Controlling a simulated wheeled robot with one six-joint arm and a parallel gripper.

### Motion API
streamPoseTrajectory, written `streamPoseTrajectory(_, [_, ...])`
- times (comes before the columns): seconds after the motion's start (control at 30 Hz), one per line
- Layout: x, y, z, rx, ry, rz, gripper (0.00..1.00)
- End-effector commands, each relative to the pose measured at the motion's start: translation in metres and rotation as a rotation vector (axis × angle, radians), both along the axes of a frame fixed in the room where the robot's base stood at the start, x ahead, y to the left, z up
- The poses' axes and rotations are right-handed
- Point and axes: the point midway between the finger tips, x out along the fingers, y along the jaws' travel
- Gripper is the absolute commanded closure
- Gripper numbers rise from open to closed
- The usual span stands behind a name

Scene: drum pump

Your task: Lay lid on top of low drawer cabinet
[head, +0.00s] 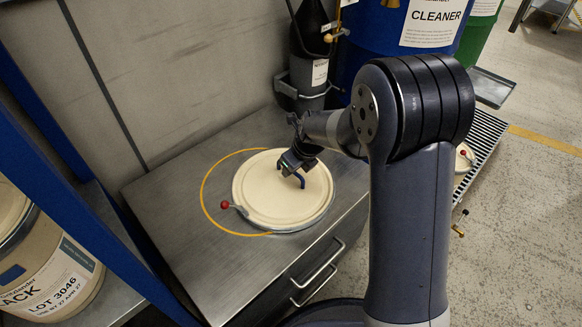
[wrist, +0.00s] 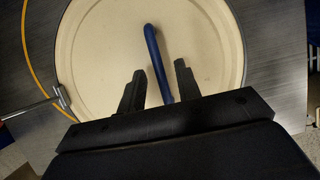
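The round cream lid (head: 262,205) lies flat on the grey metal top of the low drawer cabinet (head: 165,215). It overlaps much of a yellow circle outline (head: 203,200) and reaches past it to the right, toward the cabinet's front edge. A lever with a red knob (head: 225,205) sticks out at the lid's left rim. The lid's blue bar handle (wrist: 153,50) also shows in the head view (head: 300,181). My gripper (wrist: 159,80) is open over the lid, with one finger on each side of the handle and gaps between.
A dark pump in a bracket (head: 310,75) stands behind the cabinet, near a blue drum labelled CLEANER (head: 385,35). A blue rack post (head: 75,195) and a labelled drum (head: 55,275) are at left. The cabinet top's left part is clear.

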Motion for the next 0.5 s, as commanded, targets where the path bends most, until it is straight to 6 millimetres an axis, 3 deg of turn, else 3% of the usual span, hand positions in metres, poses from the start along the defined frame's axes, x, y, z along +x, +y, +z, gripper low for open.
streamPoseTrajectory(0.03, [-0.003,-0.003,0.016,0.0,-0.003,-0.001,0.68])
streamPoseTrajectory(0.2, [-0.013,-0.013,0.051,0.001,-0.002,0.001,0.68])
streamPoseTrajectory(0.5, [-0.026,-0.025,0.087,0.0,-0.001,0.0,0.68])
